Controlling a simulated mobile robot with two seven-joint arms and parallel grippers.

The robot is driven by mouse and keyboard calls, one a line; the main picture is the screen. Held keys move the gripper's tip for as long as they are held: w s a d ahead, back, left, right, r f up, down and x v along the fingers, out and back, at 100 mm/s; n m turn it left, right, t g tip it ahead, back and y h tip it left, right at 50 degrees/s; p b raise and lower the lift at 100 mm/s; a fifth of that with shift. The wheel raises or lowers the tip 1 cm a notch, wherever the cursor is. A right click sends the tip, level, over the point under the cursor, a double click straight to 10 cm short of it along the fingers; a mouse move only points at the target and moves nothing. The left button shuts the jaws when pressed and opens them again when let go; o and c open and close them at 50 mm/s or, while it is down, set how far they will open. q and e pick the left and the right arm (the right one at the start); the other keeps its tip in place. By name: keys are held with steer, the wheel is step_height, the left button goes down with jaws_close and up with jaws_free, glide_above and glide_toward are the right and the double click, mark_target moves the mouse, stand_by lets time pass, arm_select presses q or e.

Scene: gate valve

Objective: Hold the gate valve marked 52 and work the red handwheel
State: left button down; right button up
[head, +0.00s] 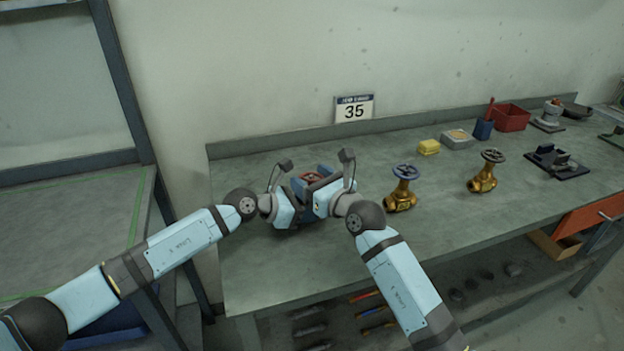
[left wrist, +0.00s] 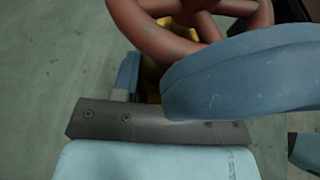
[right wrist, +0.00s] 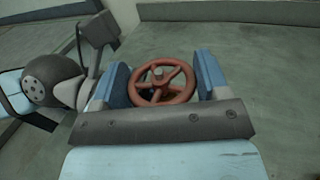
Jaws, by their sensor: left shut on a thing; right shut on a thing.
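The red handwheel (head: 313,176) shows between my two grippers above the left part of the bench. In the right wrist view, the handwheel (right wrist: 163,84) sits between the two blue fingers of my right gripper (head: 316,181), which is shut on it. In the left wrist view, the handwheel (left wrist: 175,30) is close and a large blue finger covers part of the view. A little brass of the valve body (left wrist: 151,88) shows below the wheel. My left gripper (head: 298,199) is shut on the body, under the wheel. Most of the body is hidden, and no number 52 is readable.
Two other brass valves stand to the right, one with a blue wheel (head: 403,190) and one with a grey-brown wheel (head: 484,174). Behind them are a yellow block (head: 429,147), a blue cup (head: 483,130) and a red bin (head: 511,117). The bench front (head: 290,270) is clear.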

steer(key=shift+s+a+m+t+h, duration=0.1)
steer(key=shift+m+t+h, duration=0.45)
steer(key=shift+h, duration=0.25)
steer(key=o, duration=0.9)
steer(key=shift+v, duration=3.75)
